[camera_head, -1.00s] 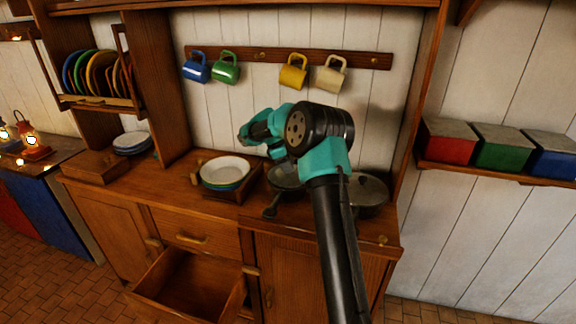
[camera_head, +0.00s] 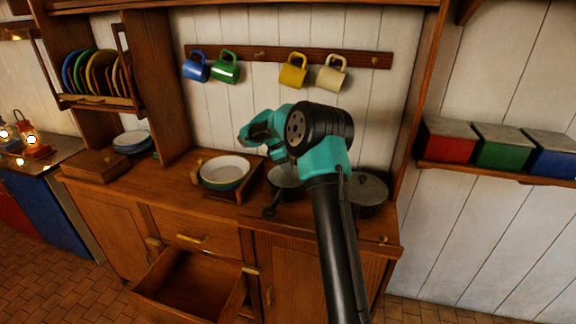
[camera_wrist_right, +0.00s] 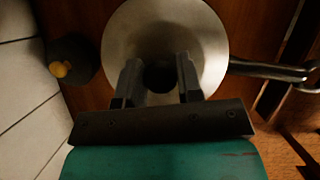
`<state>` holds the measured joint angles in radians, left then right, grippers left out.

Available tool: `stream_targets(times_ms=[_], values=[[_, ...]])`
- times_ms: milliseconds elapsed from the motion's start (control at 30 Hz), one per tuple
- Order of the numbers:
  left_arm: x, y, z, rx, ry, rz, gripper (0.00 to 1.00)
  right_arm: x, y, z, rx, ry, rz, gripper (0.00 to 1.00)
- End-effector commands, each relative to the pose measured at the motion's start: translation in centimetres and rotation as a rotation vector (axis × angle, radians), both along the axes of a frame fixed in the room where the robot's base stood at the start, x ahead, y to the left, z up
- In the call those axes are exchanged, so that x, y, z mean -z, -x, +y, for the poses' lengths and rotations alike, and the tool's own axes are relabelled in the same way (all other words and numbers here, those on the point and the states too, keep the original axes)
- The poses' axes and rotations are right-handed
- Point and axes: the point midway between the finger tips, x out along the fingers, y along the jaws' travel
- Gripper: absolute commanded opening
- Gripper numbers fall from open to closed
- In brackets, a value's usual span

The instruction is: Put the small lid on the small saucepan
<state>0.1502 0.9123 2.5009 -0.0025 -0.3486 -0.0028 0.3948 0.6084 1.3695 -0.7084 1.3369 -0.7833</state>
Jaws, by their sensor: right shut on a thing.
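The small lid (camera_wrist_right: 140,30) is a round grey metal disc in the right wrist view. My right gripper (camera_wrist_right: 158,78) is shut on its dark knob. The small saucepan (camera_head: 285,179) stands on the counter in the head view, partly hidden behind my right arm, with its handle pointing to the front. In the wrist view its dark handle (camera_wrist_right: 270,69) comes out at the right from under the lid. The lid is over the pan and looks roughly centred. I cannot tell whether it touches the rim. My left gripper is not in view.
A larger lidded pan (camera_head: 370,189) stands right of my arm. A dark item with a yellow top (camera_wrist_right: 60,69) stands near the wall. A drawer (camera_head: 190,287) is open below; mugs (camera_head: 293,72) hang above.

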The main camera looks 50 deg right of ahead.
Motion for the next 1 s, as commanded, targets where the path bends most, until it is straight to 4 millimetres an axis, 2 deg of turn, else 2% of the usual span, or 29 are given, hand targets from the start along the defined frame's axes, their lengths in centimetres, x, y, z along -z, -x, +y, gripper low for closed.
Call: stream_targets(times_ms=[367, 400, 600, 700, 1000], values=[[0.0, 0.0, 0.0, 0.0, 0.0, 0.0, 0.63, 0.14, -0.01, -0.02, 0.0, 0.001, -0.001, 0.04], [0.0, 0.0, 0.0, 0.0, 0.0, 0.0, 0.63, 0.14, 0.0, -0.01, 0.0, 0.001, -0.001, 0.36], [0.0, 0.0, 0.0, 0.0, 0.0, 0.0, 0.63, 0.15, 0.0, -0.01, 0.0, 0.0, 0.0, 0.55], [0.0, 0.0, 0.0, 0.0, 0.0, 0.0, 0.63, 0.15, 0.0, -0.01, 0.0, 0.0, 0.0, 0.63], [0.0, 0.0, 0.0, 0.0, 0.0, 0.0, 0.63, 0.01, -0.01, 0.0, 0.0, 0.0, 0.0, 0.63]])
